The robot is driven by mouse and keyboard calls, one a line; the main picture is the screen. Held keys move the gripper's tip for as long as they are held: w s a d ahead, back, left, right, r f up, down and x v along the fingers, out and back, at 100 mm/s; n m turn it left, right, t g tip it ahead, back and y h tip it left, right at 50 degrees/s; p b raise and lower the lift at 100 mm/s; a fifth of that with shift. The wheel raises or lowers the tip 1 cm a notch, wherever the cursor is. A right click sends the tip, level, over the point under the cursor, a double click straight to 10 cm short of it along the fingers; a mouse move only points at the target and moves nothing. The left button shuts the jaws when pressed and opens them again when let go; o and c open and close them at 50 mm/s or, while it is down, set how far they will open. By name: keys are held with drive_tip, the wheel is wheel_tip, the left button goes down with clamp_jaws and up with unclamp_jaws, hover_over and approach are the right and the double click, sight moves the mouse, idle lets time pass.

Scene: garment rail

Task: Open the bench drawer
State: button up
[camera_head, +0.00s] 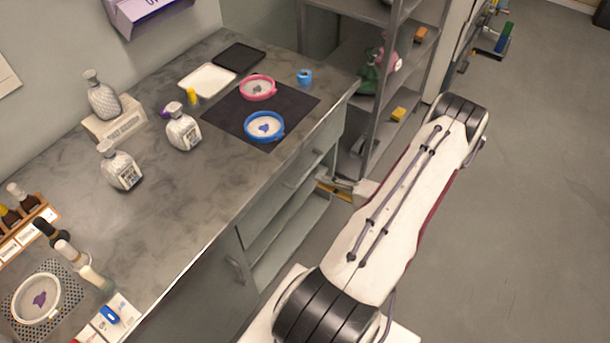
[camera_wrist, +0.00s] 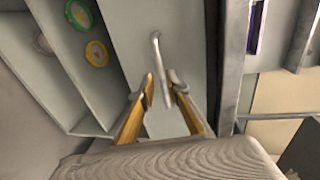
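The bench (camera_head: 215,200) has a grey marbled top, with pale grey fronts and open compartments (camera_head: 290,235) below it. In the wrist view a pale grey drawer front (camera_wrist: 185,45) carries a slim metal bar handle (camera_wrist: 157,60). My gripper (camera_wrist: 162,86) has its two yellow-brown fingers apart, one on each side of the handle's near end. The fingers look open; I cannot tell whether either touches the handle. In the head view my gripper (camera_head: 336,188) is low beside the bench's right side, partly hidden by my arm. The drawer front looks closed.
Green (camera_wrist: 80,15) and yellow (camera_wrist: 97,52) round items lie in a compartment beside the drawer front. A grey shelf rack (camera_head: 375,130) stands close behind my arm. Bottles and blue (camera_head: 264,126) and pink (camera_head: 258,87) rimmed dishes stand on the bench. The floor at right is clear.

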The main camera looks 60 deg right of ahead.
sight(305, 174)
drive_tip(key=shift+x, duration=3.65)
clamp_jaws()
